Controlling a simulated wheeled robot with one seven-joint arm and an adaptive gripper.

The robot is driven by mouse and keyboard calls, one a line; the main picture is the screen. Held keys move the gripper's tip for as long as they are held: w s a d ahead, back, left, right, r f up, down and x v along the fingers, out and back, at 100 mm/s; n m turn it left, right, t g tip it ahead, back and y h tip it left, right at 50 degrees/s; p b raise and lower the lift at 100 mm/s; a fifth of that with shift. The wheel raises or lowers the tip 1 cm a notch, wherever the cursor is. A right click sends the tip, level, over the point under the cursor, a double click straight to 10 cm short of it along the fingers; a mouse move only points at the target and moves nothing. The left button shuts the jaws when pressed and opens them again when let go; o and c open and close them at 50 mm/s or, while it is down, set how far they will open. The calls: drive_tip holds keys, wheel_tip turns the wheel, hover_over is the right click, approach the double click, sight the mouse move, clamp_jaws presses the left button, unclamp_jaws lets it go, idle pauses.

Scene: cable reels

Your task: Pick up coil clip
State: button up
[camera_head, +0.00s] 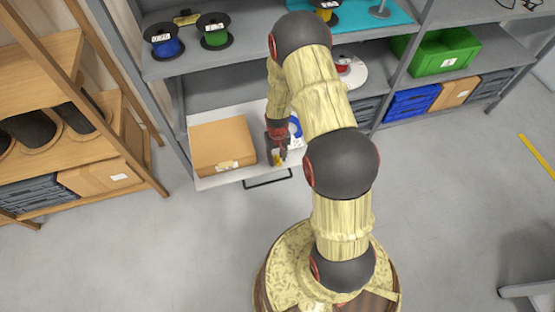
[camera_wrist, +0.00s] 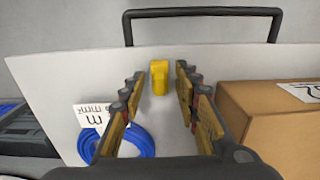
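A small yellow piece, which looks like the coil clip (camera_wrist: 159,77), stands on the white floor of a pulled-out drawer (camera_wrist: 225,62). My gripper (camera_wrist: 159,84) is open, with its yellow-padded fingers on either side of the clip in the wrist view. The clip shows in the gap near the fingertips, and I see no contact. In the head view my gripper (camera_head: 278,157) points down into the drawer (camera_head: 205,183), just right of a cardboard box. The clip is hard to tell from the finger pads there.
The cardboard box (camera_head: 222,145) fills the drawer's left side and appears close on the right in the wrist view. A labelled blue cable coil (camera_wrist: 140,141) lies on the other side. A dark drawer handle (camera_head: 267,179) juts out in front. Reels stand on the shelf above.

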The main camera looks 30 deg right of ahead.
sight(277, 157)
drive_tip(key=c, duration=0.6)
drive_tip(key=shift+c, duration=0.5)
drive_tip(key=shift+r, duration=0.1)
drive_tip(key=shift+r, duration=0.45)
wheel_tip(277, 157, up, 3)
drive_tip(key=shift+f+p, duration=0.2)
drive_tip(key=shift+p, duration=0.4)
drive_tip(key=s+r+p, duration=0.4)
drive_tip(key=s+r, duration=0.5)
drive_tip(key=s, duration=0.5)
drive_tip(key=shift+a+r, duration=0.2)
drive_tip(key=shift+a, duration=0.05)
